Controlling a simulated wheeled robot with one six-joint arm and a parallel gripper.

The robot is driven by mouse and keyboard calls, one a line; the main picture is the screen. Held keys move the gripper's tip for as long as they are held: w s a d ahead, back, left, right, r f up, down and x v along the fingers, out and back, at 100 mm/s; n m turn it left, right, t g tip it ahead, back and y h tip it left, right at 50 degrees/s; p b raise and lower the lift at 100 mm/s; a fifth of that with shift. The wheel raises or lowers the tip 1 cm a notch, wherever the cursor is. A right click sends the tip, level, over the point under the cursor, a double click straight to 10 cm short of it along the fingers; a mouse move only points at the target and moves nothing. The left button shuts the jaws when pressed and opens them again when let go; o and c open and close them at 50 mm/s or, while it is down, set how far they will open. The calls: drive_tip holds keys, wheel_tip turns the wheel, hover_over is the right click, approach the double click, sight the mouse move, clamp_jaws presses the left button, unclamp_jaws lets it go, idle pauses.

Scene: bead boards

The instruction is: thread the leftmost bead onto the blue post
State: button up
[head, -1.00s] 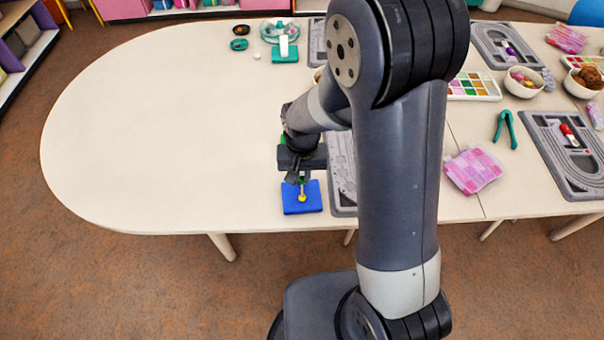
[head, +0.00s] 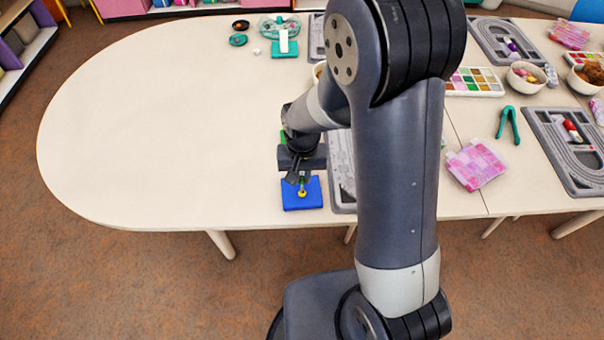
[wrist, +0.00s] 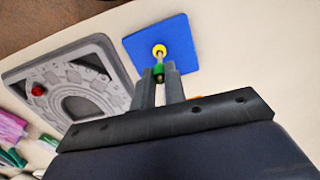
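A blue square base (head: 290,203) lies near the table's front edge; it also shows in the wrist view (wrist: 182,32). A thin brass-coloured post (wrist: 159,60) stands on it. A yellow bead (wrist: 159,50) sits low around the post, and it shows in the head view (head: 302,193). My gripper (wrist: 161,70) is just above the base, its two fingers on either side of a green bead (wrist: 158,70). The fingers look closed on it. The green bead lines up with the post in the wrist view; whether the post is inside its hole is unclear.
A grey bead tray (wrist: 20,82) with a red bead (wrist: 38,91) lies beside the blue base. An orange thing (wrist: 196,97) shows partly behind my gripper. A teal-based stand (head: 285,50) is at the back. The table's left side is clear.

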drive_tip(key=o, duration=0.5)
wheel_tip(320, 180, up, 11)
drive_tip(key=shift+f, duration=0.1)
idle(0.4)
